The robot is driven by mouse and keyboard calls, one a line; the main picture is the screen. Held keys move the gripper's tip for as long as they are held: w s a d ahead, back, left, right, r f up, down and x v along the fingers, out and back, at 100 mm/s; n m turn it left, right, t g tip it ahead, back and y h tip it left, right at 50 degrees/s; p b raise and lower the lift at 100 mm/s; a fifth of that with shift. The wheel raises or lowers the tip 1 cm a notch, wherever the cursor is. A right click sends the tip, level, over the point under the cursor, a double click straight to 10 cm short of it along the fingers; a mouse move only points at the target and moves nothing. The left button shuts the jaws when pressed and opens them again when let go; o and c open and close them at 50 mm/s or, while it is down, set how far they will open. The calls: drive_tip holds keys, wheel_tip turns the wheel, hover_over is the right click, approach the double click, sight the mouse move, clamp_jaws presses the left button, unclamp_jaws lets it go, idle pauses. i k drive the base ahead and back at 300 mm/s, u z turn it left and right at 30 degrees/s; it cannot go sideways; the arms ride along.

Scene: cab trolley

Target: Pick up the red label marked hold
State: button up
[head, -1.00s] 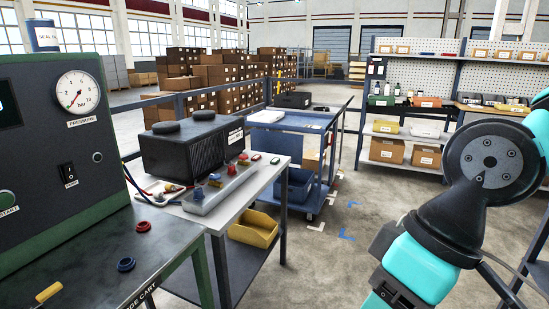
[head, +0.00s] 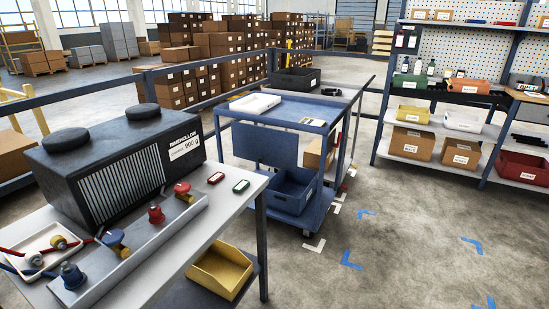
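A small red label (head: 216,178) lies flat on the near right part of the grey bench top (head: 258,178), beside the black ribbed unit (head: 120,160). Its writing is too small to read. My gripper is not in view.
A white tray (head: 45,250) holds small parts. A yellow bin (head: 222,270) sits on the lower shelf. A blue trolley (head: 275,112) stands behind. Floor on the right is clear.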

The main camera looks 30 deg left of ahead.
sight(217, 177)
drive_tip(key=u, duration=0.05)
drive_tip(key=i, duration=1.3)
drive_tip(key=u, duration=1.1)
drive_tip(key=i, duration=0.95)
drive_tip(key=u, duration=1.1)
drive_tip(key=i, duration=0.25)
drive_tip(key=u, duration=0.15)
